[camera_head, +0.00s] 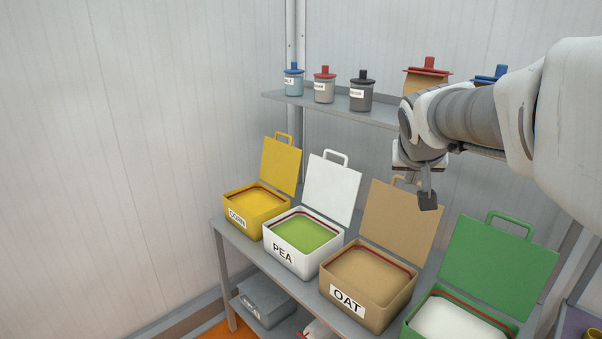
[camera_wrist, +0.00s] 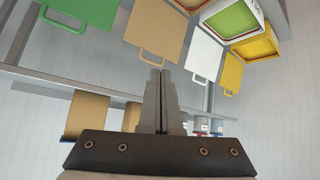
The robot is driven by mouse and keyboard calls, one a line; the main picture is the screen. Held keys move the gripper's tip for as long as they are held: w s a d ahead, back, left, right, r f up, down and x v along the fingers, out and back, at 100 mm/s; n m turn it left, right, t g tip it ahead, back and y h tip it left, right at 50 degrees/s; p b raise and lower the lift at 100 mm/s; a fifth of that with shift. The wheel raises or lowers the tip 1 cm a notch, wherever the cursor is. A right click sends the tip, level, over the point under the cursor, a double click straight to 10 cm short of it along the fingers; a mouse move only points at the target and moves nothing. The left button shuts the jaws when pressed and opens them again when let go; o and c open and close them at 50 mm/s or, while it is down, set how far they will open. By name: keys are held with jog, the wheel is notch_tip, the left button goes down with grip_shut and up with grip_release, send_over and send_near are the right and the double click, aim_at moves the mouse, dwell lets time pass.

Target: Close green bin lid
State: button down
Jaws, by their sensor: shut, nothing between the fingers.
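The green bin (camera_head: 412,327) stands at the front right of the shelf, cut off by the lower picture edge, with white contents. Its green lid (camera_head: 497,265) stands open, tilted up at the back, with a green loop handle (camera_head: 508,220) on its top edge. In the wrist view the green lid (camera_wrist: 88,8) shows at the top left with its handle (camera_wrist: 62,20). My gripper (camera_head: 428,201) is shut and empty, in front of the tan lid's upper right part in the head view and apart from the green lid. Its closed fingers also show in the wrist view (camera_wrist: 161,75).
The yellow CORN bin (camera_head: 238,219), white PEA bin (camera_head: 283,257) and tan OAT bin (camera_head: 347,301) stand in a row to the left, lids open. Several lidded jars, including a dark one (camera_head: 361,95), stand on an upper shelf (camera_head: 330,108) behind.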

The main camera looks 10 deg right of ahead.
jog(key=w+d+f+m+g+h+p, duration=0.1)
jog(key=d+f+m+g+p, duration=0.2)
jog(key=d, duration=1.2)
jog(key=w+d+f+m+g+h+p, duration=0.1)
jog(key=d+f+m+p, duration=0.35)
jog(key=d, duration=0.95)
jog(key=shift+n, duration=0.45)
jog(key=x, duration=0.4)
jog(key=p+x, duration=0.1)
jog(key=x, duration=0.3)
jog(key=shift+d+f, duration=0.2)
jog(key=shift+d, duration=0.2)
jog(key=shift+f+b, duration=0.15)
jog(key=shift+b, duration=0.2)
